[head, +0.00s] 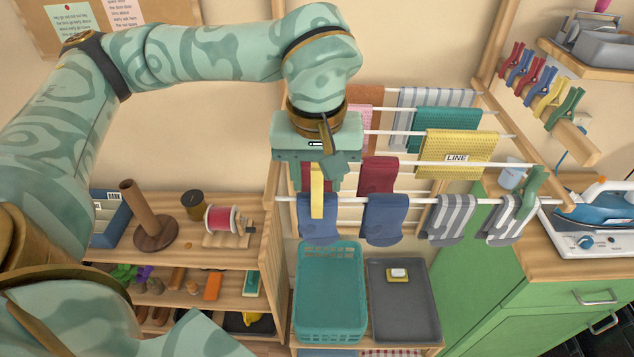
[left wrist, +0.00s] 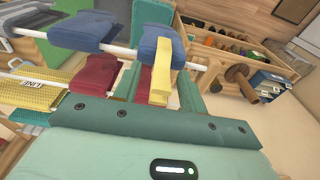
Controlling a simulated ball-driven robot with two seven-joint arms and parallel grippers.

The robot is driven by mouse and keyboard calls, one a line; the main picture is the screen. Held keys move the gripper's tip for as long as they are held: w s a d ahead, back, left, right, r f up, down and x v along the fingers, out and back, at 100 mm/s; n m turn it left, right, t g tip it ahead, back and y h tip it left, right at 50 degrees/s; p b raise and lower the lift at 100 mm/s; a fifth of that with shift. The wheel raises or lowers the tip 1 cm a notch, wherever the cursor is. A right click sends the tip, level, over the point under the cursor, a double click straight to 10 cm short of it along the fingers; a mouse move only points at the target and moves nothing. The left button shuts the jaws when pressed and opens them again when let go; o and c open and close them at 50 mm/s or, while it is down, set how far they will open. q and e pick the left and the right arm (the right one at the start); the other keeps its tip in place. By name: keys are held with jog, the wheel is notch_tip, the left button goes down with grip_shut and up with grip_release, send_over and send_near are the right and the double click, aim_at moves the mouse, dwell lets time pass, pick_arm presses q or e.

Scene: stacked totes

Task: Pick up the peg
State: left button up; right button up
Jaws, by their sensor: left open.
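A yellow clothes peg (head: 317,192) is at the front rod of the drying rack, over a blue sock (head: 320,222). My left gripper (head: 322,172) is right above it, pointing down, with its jaws open. In the left wrist view the yellow peg (left wrist: 160,72) shows between the two spread fingers (left wrist: 160,90). A green peg (head: 531,186) is on the same rod at the right end, by a striped sock. My right gripper is not in view.
Socks and cloths, such as a yellow cloth (head: 458,153), hang on the rack's rods close around the gripper. Several pegs hang from a ledge (head: 575,135) at right. A teal basket (head: 330,285) and grey tray (head: 404,310) stand below; shelves (head: 240,258) are at left.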

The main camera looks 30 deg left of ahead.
pick_arm(q)
grip_shut()
jog(key=shift+r, duration=0.1)
jog(key=shift+r, duration=0.25)
notch_tip(320, 180, up, 2)
jog(key=shift+r, duration=0.1)
jog(key=s+d+r+b, duration=0.1)
jog(key=s+d+r, duration=0.3)
jog(key=s+r, duration=0.6)
jog(key=s, duration=0.3)
jog(key=shift+s, duration=0.25)
